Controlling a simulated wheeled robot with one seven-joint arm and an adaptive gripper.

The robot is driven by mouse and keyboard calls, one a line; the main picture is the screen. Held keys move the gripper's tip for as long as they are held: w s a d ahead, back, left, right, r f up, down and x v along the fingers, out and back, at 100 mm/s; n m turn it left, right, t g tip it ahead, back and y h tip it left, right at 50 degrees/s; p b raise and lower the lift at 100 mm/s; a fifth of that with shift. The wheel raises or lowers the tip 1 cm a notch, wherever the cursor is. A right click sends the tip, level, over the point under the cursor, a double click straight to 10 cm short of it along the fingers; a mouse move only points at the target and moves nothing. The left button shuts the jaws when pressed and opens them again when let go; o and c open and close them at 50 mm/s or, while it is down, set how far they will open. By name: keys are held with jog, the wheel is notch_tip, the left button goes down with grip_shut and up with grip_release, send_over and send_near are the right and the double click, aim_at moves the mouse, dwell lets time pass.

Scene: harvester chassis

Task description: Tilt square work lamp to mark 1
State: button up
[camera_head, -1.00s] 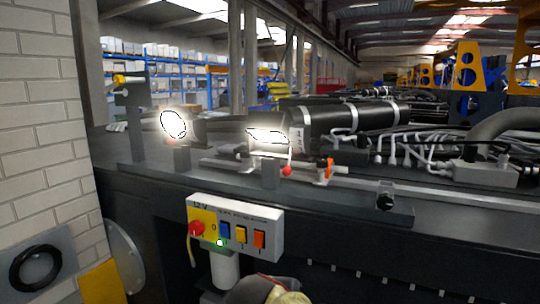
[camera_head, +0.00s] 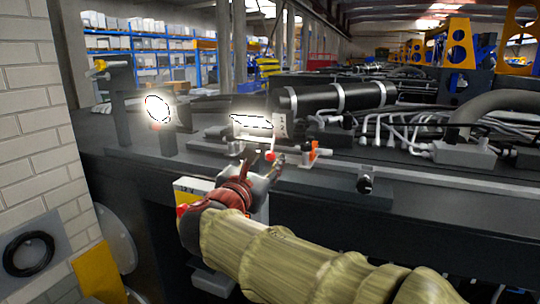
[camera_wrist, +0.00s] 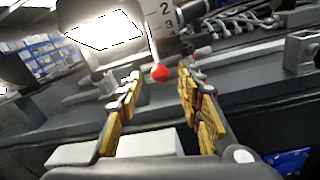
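The square work lamp (camera_head: 252,124) is lit and stands on the chassis ledge; it also shows at the top left of the wrist view (camera_wrist: 104,32). A thin white lever with a red ball (camera_wrist: 159,72) hangs by the lamp. Beside it is a pale scale plate (camera_wrist: 163,16) on which 2, 3 and another numeral show; I cannot make out mark 1. My gripper (camera_wrist: 160,79) is open, with one finger on each side of the red ball in the picture. I cannot tell whether either finger touches it. In the head view my gripper (camera_head: 264,168) is just below the lamp.
A lit round lamp (camera_head: 158,110) stands to the left. A switch box (camera_head: 190,188) is below the ledge, partly hidden by my arm. An orange clamp-like part (camera_head: 313,152) and a small post (camera_head: 365,180) stand to the right. Black cylinders and hoses lie behind.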

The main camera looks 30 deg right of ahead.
aim_at(269, 158)
jog(key=shift+x, duration=1.85)
jog(key=shift+c, duration=0.4)
grip_shut()
